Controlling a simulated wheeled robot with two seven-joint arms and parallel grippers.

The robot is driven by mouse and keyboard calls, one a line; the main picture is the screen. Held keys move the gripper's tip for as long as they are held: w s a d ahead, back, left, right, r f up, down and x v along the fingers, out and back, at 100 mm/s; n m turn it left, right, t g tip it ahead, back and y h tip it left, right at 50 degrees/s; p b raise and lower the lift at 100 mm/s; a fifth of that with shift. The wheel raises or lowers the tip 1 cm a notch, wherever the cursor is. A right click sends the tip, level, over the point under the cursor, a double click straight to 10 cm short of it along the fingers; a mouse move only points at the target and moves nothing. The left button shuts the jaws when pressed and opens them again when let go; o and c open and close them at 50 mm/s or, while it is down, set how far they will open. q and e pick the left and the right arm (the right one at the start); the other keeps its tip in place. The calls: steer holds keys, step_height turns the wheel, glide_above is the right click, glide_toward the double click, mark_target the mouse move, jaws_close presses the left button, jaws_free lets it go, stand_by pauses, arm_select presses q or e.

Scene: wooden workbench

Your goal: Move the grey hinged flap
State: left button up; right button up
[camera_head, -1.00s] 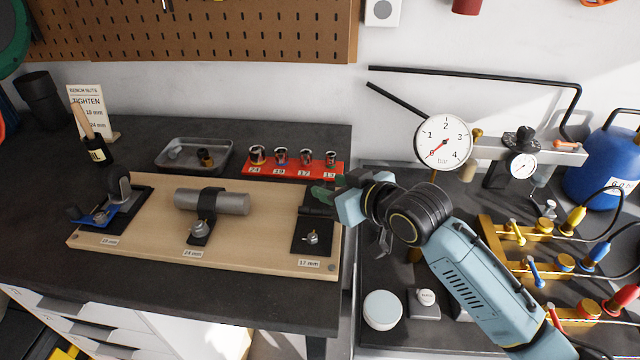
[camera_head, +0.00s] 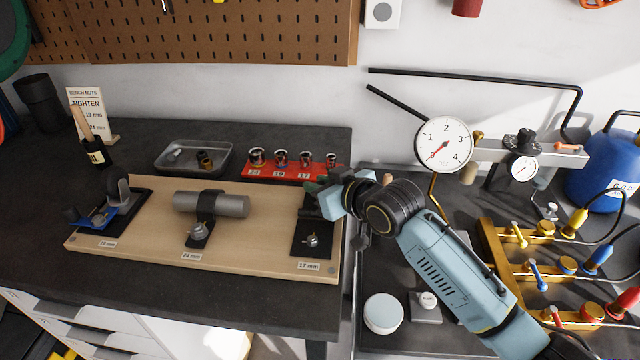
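The 17 mm station is a black plate (camera_head: 311,238) with a nut on a stud, at the right end of the wooden board (camera_head: 262,238). A dark hinge-like piece (camera_head: 312,206) stands at the back of this plate. It may be the grey flap, but my gripper partly covers it and its angle is unclear. My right gripper (camera_head: 314,186) is right at this piece, its fingertips pointing left. The gap between the fingers is hidden, and I cannot tell whether they touch the piece. My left gripper is not in view.
The board also carries a grey pipe under a black clamp (camera_head: 209,205) and a caster with a blue bracket (camera_head: 122,209). Behind it are a red socket rail (camera_head: 290,174) and a metal tray (camera_head: 222,170). A pressure gauge (camera_head: 443,145) stands right of my gripper.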

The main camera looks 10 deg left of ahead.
mark_target(319, 182)
jaws_close()
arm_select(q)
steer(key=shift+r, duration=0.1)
arm_select(e)
steer(key=shift+s, duration=0.1)
steer(key=shift+s+r+n+t+y, duration=0.3)
steer(key=shift+r+n+t, duration=0.15)
steer(key=shift+t, duration=0.25)
steer(key=shift+s+r+n+t+y+b, duration=0.2)
steer(key=shift+s+r+n+t+y, duration=0.15)
steer(key=shift+n+t, duration=0.2)
steer(key=shift+s+r+n+t+y+b, duration=0.2)
steer(key=shift+n+t+y, duration=0.15)
steer(key=shift+n+t, duration=0.2)
steer(key=shift+s+r+n+t, duration=0.15)
steer(key=shift+n+t, duration=0.1)
steer(key=shift+t, duration=0.05)
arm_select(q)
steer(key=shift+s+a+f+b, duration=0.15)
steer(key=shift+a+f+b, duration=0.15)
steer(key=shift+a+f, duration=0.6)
arm_select(e)
steer(key=shift+s+r+y, duration=0.15)
steer(key=shift+r+y, duration=0.05)
steer(key=shift+y, duration=0.2)
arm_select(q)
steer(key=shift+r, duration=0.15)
